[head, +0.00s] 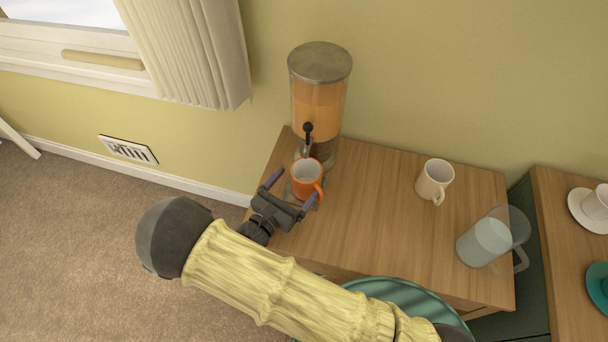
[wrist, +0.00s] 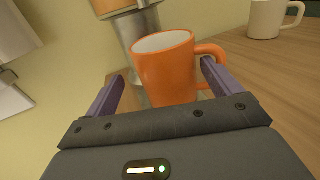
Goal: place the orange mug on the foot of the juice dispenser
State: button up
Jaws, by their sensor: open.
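The orange mug (head: 306,179) stands upright at the front of the juice dispenser (head: 319,98), below its dark tap (head: 308,131). The mug appears to rest on the dispenser's foot (head: 291,192), though its underside is partly hidden. My gripper (head: 291,190) is open, with its purple fingers spread to either side of the mug. In the wrist view the orange mug (wrist: 166,66) is just ahead of the fingers, its handle near the right finger. I cannot tell whether that finger touches the handle.
A cream mug (head: 434,180) and a clear pitcher (head: 486,242) stand to the right on the wooden cabinet top (head: 385,205). A teal round seat or table (head: 405,300) is in front. A second wooden surface (head: 565,240) at the right holds cups on saucers. The cabinet's middle is clear.

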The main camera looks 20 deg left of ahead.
jog(key=v, duration=0.6)
jog(key=shift+s, duration=0.15)
dwell(0.3)
